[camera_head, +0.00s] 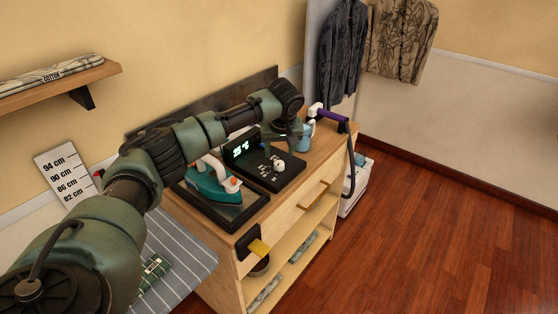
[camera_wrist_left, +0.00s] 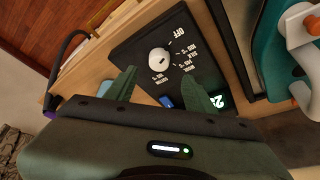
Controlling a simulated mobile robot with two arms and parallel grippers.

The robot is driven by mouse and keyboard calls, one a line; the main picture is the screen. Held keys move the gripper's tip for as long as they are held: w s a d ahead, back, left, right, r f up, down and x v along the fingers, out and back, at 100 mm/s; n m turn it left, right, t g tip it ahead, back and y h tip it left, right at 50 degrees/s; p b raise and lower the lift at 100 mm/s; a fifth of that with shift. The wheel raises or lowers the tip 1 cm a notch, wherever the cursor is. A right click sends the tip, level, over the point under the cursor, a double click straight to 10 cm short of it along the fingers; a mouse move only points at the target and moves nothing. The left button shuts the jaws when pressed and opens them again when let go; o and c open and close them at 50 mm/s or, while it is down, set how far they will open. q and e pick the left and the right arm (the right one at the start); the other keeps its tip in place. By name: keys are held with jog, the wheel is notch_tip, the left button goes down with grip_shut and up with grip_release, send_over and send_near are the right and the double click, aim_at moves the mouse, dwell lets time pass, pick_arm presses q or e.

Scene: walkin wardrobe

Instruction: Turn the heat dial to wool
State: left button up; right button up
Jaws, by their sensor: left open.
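The heat dial (camera_head: 279,165) is a small white knob on a black control panel (camera_head: 262,178) on the cabinet top. In the left wrist view the dial (camera_wrist_left: 159,60) is ringed by white labels; OFF is readable, the smaller ones are hard to read. Which label it points to is not clear. My left gripper (camera_wrist_left: 158,77) is open and empty, its two green fingers spread just short of the dial, apart from it. In the head view the gripper is partly hidden by its wrist above the panel. My right gripper is not in view.
A teal iron (camera_head: 212,181) stands on a dark plate left of the panel. A lit green display (camera_head: 240,149) sits at the panel's back. The floor at right is clear.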

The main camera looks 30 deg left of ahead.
aim_at(279, 163)
pick_arm(q)
jog(key=x, duration=0.7)
jog(key=shift+w+d+p, duration=0.1)
jog(key=shift+p, duration=0.25)
grip_shut()
